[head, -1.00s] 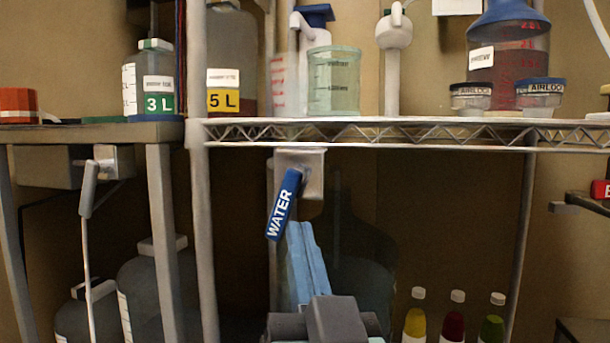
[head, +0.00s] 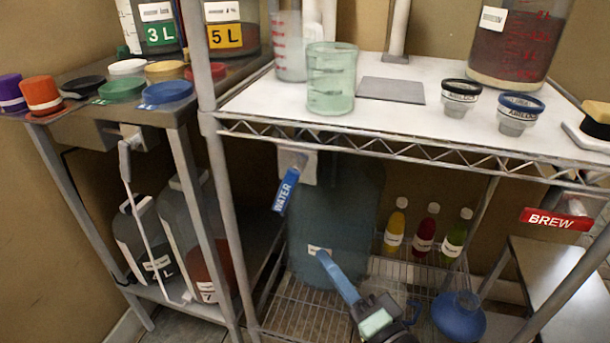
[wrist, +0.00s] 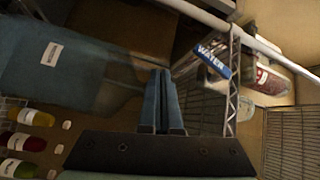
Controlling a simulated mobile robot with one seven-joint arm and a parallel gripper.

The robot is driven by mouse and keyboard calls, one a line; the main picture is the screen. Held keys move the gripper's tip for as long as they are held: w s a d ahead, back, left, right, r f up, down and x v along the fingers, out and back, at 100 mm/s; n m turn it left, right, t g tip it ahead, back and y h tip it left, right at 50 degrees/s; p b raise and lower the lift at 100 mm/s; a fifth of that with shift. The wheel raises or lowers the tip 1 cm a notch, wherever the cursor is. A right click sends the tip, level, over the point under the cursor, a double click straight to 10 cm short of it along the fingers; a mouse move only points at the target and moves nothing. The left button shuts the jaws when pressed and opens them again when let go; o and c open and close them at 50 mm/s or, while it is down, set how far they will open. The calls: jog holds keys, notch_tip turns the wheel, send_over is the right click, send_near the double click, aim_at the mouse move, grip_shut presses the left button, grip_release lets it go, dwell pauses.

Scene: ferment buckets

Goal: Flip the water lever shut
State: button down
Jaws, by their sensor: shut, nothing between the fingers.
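The water lever (head: 286,190) is a blue handle with white WATER lettering. It hangs from a grey metal mount (head: 297,163) under the front edge of the white-topped shelf and slants down and to the left. In the wrist view the lever (wrist: 214,60) is to the upper right of my fingers. My gripper (head: 323,256) has light blue fingers, pressed together and empty. It is below and to the right of the lever in the head view, with a visible gap between them. In the wrist view my gripper (wrist: 161,74) touches nothing.
A large blue-grey carboy (head: 335,215) stands on the wire rack behind my gripper. Several capped bottles (head: 427,232) stand to its right, near a blue round flask (head: 458,316).

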aim_at(287, 188)
jog(key=s+d+r+m+t+p, duration=0.2)
jog(key=s+d+r+m+p, duration=0.1)
jog(key=s+m+p, duration=0.3)
jog(key=shift+s+d+m+p, duration=0.3)
jog(key=shift+d+p, duration=0.2)
jog(key=shift+p, duration=0.4)
jog(key=shift+w+r, duration=0.1)
jog(key=shift+w, duration=0.1)
jog(key=s+a+r+x, duration=0.1)
jog(key=a+x, duration=0.1)
jog(key=x, duration=1)
jog(key=shift+a, duration=0.45)
jog(key=shift+b, duration=0.3)
